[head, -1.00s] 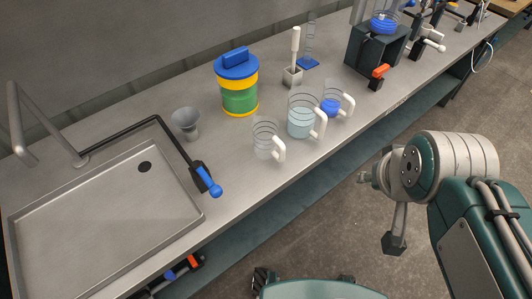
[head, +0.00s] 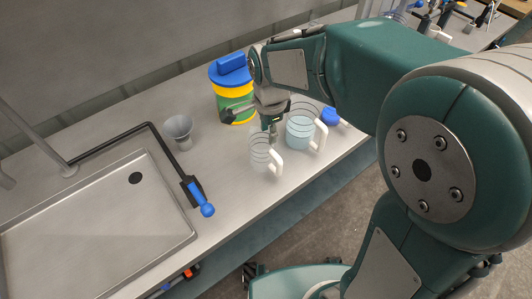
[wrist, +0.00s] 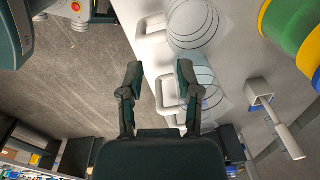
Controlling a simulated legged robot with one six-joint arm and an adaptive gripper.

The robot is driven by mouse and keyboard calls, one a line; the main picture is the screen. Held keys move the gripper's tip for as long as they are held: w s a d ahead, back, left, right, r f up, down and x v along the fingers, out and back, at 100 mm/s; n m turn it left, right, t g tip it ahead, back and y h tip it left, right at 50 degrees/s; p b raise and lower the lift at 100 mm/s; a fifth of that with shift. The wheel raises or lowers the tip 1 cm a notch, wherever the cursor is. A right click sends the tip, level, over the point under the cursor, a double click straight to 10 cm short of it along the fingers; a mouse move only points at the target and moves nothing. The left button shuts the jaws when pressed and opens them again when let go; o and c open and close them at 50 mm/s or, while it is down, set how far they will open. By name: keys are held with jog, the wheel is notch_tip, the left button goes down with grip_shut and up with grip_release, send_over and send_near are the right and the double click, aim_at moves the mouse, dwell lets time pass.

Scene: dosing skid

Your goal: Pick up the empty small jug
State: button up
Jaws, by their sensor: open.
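The empty small jug (head: 258,157) is clear with dark rings and a white handle. It stands upright on the bench, nearest the sink of the jugs. In the wrist view the empty small jug (wrist: 196,22) is at the top, its handle to the left. My gripper (head: 272,128) is open and appears just above or beside this jug's rim in the head view; I cannot tell if they touch.
A jug with blue contents (head: 329,117) is partly hidden behind my arm. A yellow and green canister with a blue lid (head: 228,80) stands behind. The bench front is clear.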

aim_at(264, 155)
jog(key=shift+m, duration=0.6)
jog(key=f, duration=0.4)
jog(key=w+f, duration=0.1)
jog(key=f, duration=0.3)
jog(key=a+f, duration=0.1)
jog(key=f, duration=0.3)
jog(key=shift+w+f, duration=0.35)
grip_shut()
